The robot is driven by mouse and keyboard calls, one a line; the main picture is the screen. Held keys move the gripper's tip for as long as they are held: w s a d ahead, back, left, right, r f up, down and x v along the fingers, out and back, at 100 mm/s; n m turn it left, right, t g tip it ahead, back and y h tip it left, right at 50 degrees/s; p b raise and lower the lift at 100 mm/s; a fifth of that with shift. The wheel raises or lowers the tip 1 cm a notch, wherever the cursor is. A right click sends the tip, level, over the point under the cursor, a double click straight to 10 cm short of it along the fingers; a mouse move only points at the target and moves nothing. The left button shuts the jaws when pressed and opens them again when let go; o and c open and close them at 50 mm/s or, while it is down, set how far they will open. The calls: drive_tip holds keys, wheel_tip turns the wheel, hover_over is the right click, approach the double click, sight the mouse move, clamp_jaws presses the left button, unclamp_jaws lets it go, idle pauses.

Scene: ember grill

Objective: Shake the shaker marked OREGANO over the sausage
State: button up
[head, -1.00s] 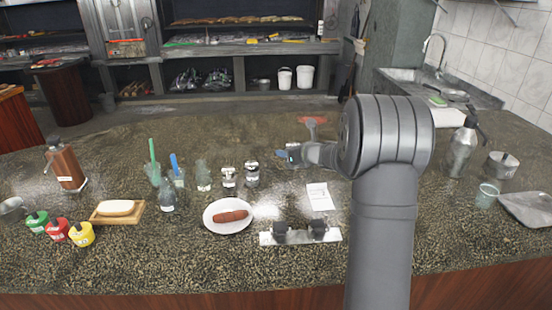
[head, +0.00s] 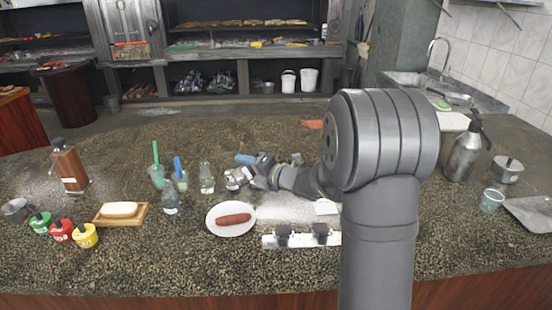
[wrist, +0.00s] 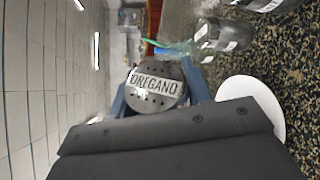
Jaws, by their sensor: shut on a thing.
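In the head view my gripper (head: 250,173) is behind the plate, among the shakers, and partly hides the held one. The brown sausage (head: 234,219) lies on a white plate (head: 222,233) in front of the gripper. The plate's rim also shows in the wrist view (wrist: 262,92), but the sausage is hidden there.
Another shaker (head: 232,182) stands close left of my gripper. Glass bottles (head: 207,180) and cups with green and blue items stand further left. A metal rack with two dark knobs (head: 300,240) lies right of the plate. Counter in front of the plate is clear.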

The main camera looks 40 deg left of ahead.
drive_tip(key=s+m+y, duration=0.3)
drive_tip(key=s+m, duration=0.5)
drive_tip(key=s, duration=0.3)
drive_tip(key=shift+g, duration=0.3)
drive_tip(key=shift+a+f, duration=0.2)
drive_tip(key=shift+f, duration=2.85)
drive_tip(key=shift+r, duration=2.1)
wheel_tip(320, 180, up, 6)
drive_tip(key=shift+r+n+h, duration=0.15)
drive_tip(key=shift+n+h, duration=0.5)
drive_tip(key=shift+n, duration=1.05)
drive_tip(key=shift+r+n+h, duration=0.1)
drive_tip(key=shift+n+h, duration=0.55)
drive_tip(key=shift+n, duration=1.05)
